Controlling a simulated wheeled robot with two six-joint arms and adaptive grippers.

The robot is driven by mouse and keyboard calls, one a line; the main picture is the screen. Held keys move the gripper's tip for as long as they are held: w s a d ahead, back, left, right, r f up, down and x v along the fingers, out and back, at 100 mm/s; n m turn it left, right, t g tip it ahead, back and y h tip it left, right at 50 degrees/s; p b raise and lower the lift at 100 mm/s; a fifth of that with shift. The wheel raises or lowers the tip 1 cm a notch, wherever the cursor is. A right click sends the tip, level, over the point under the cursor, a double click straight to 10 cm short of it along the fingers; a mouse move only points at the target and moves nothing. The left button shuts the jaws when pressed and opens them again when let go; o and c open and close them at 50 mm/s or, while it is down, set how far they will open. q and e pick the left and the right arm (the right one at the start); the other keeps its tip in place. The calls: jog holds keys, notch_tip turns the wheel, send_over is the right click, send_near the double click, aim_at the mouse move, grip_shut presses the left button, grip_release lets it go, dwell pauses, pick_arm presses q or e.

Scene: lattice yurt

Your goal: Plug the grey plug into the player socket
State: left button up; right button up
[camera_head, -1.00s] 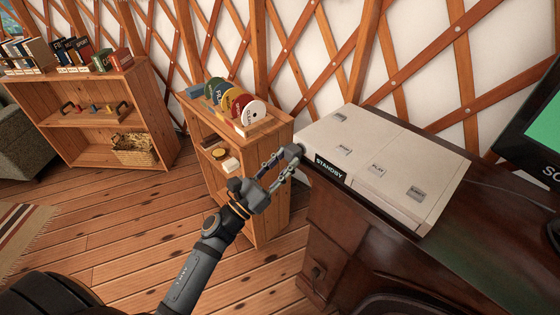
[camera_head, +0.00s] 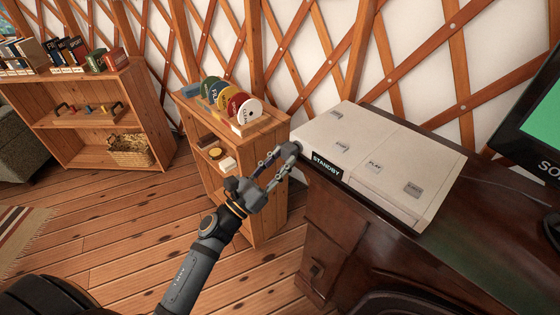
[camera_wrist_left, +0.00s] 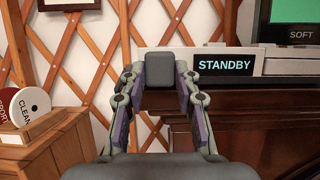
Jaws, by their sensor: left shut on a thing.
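My left gripper (camera_head: 284,158) is shut on the grey plug (camera_wrist_left: 160,71), a dark rounded block between its fingertips in the left wrist view. In the head view the fingertips are at the left end of the white player (camera_head: 375,165), close to its front corner. The player lies on the dark desk and its front label (camera_wrist_left: 224,65) reads STANDBY. In the wrist view the plug overlaps the player's left part. The socket is hidden, and I cannot tell whether the plug touches or sits in it. My right gripper is not in view.
A small wooden shelf (camera_head: 247,205) with coloured discs (camera_head: 227,97) stands left of the desk (camera_head: 350,237). A screen (camera_head: 535,125) stands at the desk's right. A larger bookcase (camera_head: 100,125) is at the far left. Open floor lies at lower left.

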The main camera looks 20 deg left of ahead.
pick_arm(q)
jog(key=shift+b, duration=0.35)
dwell(0.4)
jog(key=shift+w+d, duration=0.25)
jog(key=shift+w, duration=0.2)
dwell(0.3)
jog(key=o, duration=1.2)
jog(key=shift+c, duration=0.2)
jog(key=v, duration=1.2)
